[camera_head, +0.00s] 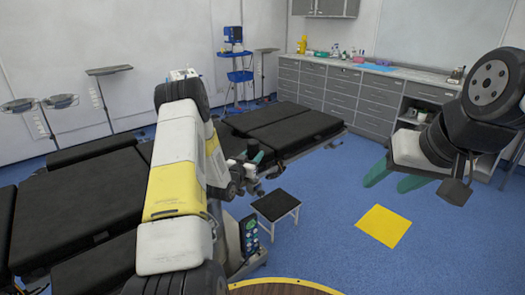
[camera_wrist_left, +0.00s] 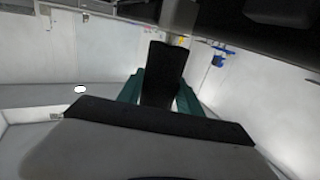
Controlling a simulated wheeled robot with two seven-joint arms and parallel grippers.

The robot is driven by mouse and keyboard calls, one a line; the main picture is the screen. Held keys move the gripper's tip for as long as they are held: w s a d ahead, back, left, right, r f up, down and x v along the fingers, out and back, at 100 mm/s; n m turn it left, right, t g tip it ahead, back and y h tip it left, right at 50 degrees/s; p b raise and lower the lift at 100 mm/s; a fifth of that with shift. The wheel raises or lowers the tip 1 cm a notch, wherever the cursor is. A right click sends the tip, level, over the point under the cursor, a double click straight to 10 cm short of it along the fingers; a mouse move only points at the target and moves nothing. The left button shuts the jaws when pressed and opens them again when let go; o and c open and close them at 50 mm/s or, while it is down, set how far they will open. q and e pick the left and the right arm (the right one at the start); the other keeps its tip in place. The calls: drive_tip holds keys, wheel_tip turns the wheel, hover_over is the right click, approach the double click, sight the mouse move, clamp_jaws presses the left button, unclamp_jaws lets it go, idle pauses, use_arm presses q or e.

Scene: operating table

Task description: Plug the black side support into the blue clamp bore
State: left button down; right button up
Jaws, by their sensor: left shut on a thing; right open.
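My left gripper (camera_head: 256,158) is beside the edge of the black operating table (camera_head: 292,128), partly hidden behind my left arm. In the left wrist view its two teal fingers are shut on the black side support (camera_wrist_left: 163,72), a dark flat-sided piece standing up between them. In the head view the support is too small and dark to make out clearly. I cannot make out the blue clamp or its bore in either view. My right gripper (camera_head: 394,180) is open and empty at the right, over the blue floor and away from the table.
A small black-topped step stool (camera_head: 276,206) stands on the floor by the table. A yellow mat (camera_head: 384,226) lies on clear blue floor. Grey drawer cabinets (camera_head: 335,95) line the back wall. A blue equipment cart (camera_head: 239,77) stands behind the table.

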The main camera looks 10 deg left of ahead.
use_arm(q)
drive_tip(key=c, duration=0.7)
unclamp_jaws()
drive_tip(key=shift+f, duration=0.15)
drive_tip(key=s, duration=0.2)
drive_tip(key=s+a, duration=0.1)
drive_tip(key=s, duration=0.4)
drive_tip(key=shift+s+a, duration=0.25)
drive_tip(key=shift+s, duration=0.15)
drive_tip(key=s+d+r+g+y, duration=0.1)
drive_tip(key=s+r+g, duration=0.2)
drive_tip(key=r, duration=0.6)
drive_tip(key=s+d+r+g+y, duration=0.1)
drive_tip(key=s+r+g+y, duration=0.15)
drive_tip(key=r, duration=0.65)
drive_tip(key=s+d+r+g, duration=0.2)
drive_tip(key=s, duration=0.8)
drive_tip(key=s+d+r+n+g+h, duration=0.1)
drive_tip(key=s+d+r+g, duration=0.1)
drive_tip(key=s, duration=0.8)
drive_tip(key=s+d+r+g+h, duration=0.1)
drive_tip(key=s+d+r+g, duration=0.1)
drive_tip(key=s, duration=0.8)
drive_tip(key=shift+s+d+r+n, duration=0.15)
drive_tip(key=shift+s+d+n, duration=0.2)
drive_tip(key=shift+d, duration=0.4)
